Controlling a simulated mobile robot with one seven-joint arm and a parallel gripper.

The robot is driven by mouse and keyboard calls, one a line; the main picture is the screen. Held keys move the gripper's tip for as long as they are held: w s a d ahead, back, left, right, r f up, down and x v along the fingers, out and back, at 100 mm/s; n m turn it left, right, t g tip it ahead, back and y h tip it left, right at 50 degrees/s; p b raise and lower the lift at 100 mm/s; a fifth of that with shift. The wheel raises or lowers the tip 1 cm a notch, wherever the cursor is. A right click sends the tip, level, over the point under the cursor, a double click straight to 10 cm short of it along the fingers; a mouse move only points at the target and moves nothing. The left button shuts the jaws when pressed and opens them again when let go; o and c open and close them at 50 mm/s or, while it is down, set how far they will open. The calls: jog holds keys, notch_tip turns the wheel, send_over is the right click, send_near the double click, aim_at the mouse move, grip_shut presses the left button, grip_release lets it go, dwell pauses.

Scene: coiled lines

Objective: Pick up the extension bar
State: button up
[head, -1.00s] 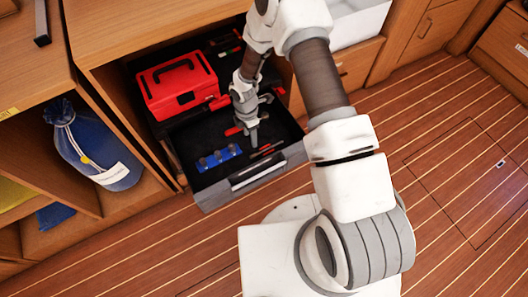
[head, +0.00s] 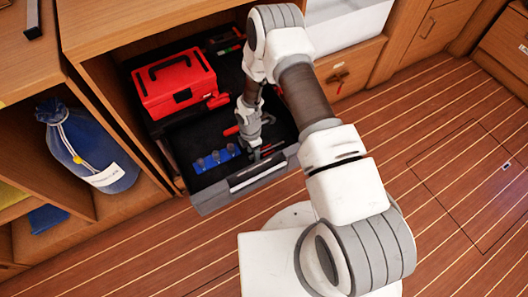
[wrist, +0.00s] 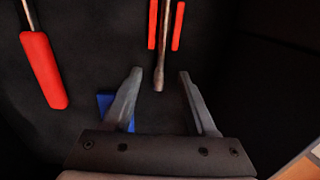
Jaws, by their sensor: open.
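A thin metal bar (wrist: 161,55), which looks like the extension bar, lies on the dark drawer bottom in the wrist view. Its near end lies between my gripper's (wrist: 160,75) fingers, apart from both in the picture. My gripper is open and empty, pointing down into the drawer. In the head view my gripper (head: 254,154) is low over the front part of the open drawer (head: 243,187), and it and the arm hide the bar there. I cannot tell the exact height of the fingers above the bar.
Two red handles (wrist: 153,24) flank the bar closely. A red-handled tool (wrist: 43,70) lies to the left. A blue holder (head: 215,159) is left of my gripper, partly behind a finger in the wrist view. A red toolbox (head: 174,82) stands at the drawer's back left.

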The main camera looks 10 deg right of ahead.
jog(key=shift+r, duration=0.1)
grip_shut()
dwell(0.3)
